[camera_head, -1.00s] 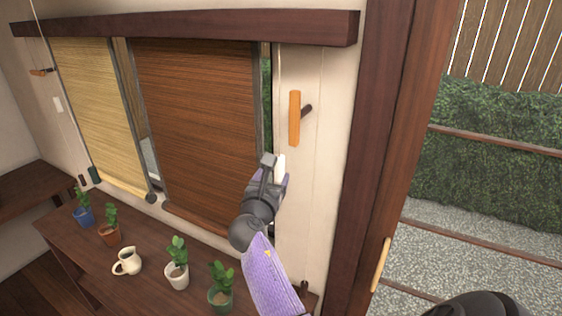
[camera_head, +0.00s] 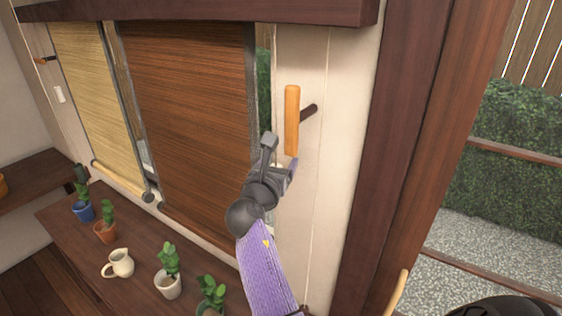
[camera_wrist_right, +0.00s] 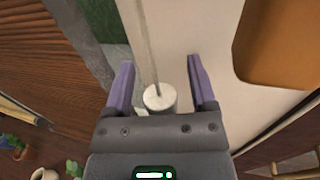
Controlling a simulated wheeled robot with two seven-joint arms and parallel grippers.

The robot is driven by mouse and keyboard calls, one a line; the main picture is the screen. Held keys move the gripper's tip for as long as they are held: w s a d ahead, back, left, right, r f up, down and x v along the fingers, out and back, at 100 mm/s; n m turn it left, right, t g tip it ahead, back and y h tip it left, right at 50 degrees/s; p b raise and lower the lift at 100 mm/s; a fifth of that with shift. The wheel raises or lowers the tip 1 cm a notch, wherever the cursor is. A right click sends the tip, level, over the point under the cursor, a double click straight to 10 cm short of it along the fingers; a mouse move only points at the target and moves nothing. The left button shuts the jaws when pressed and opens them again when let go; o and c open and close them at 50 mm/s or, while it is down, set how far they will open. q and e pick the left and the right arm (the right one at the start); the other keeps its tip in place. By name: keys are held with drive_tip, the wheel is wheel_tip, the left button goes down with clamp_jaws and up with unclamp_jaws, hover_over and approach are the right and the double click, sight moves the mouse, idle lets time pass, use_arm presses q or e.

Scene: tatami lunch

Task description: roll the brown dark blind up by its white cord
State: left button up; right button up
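The brown dark blind (camera_head: 190,110) hangs unrolled over the right part of the window, its lower edge just above the table. Its white cord (camera_wrist_right: 145,45) runs down beside the window to a white cylindrical pull (camera_wrist_right: 160,97). My right gripper (camera_head: 281,160) is raised beside the blind's right edge, below an orange wooden piece on a dark peg. In the right wrist view, the fingers (camera_wrist_right: 162,85) are spread on either side of the pull, with gaps on both sides. My left gripper is not in view.
The orange wooden piece (camera_head: 292,120) sticks out from the wall just above my right gripper. A pale blind (camera_head: 95,95) hangs to the left. The table (camera_head: 70,230) below holds several potted plants and a cream jug (camera_head: 119,264). A dark door post (camera_head: 400,150) stands right.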

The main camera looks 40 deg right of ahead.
clamp_jaws()
idle(1.3)
